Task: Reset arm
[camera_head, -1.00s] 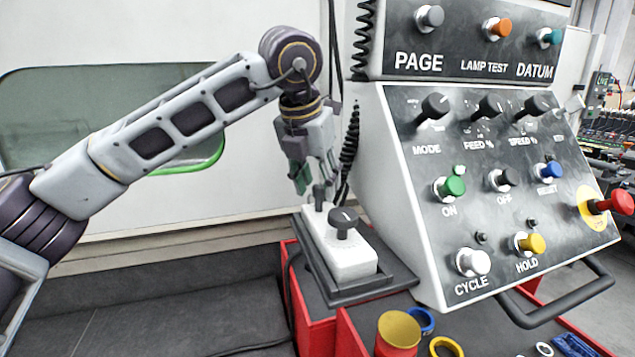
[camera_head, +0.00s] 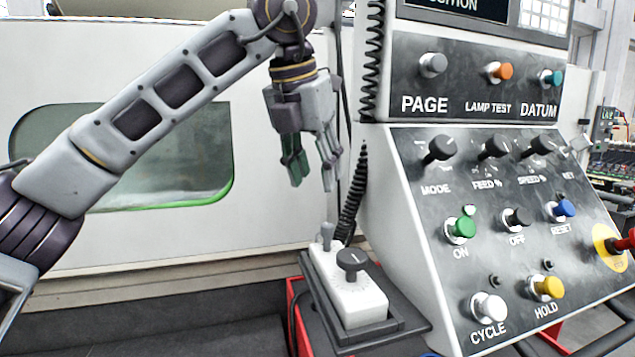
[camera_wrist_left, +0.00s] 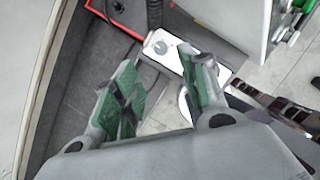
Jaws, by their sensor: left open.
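My left gripper (camera_head: 312,182) is open and empty, fingers pointing down. It hangs in the air above the white control box (camera_head: 363,303), apart from it. The box carries a dark knob (camera_head: 352,261) and a small grey lever (camera_head: 327,235), and sits on a dark tray. In the left wrist view the green-padded fingers of the left gripper (camera_wrist_left: 160,98) are spread apart, and part of the white box (camera_wrist_left: 165,48) shows beyond them. My right gripper is not in view.
The sloped control panel (camera_head: 480,255) with several buttons and knobs stands close on the right. A black coiled cable (camera_head: 351,195) hangs between gripper and panel. The white machine wall with a green-edged window (camera_head: 150,150) is behind the arm. A red cart edge (camera_head: 299,325) shows below.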

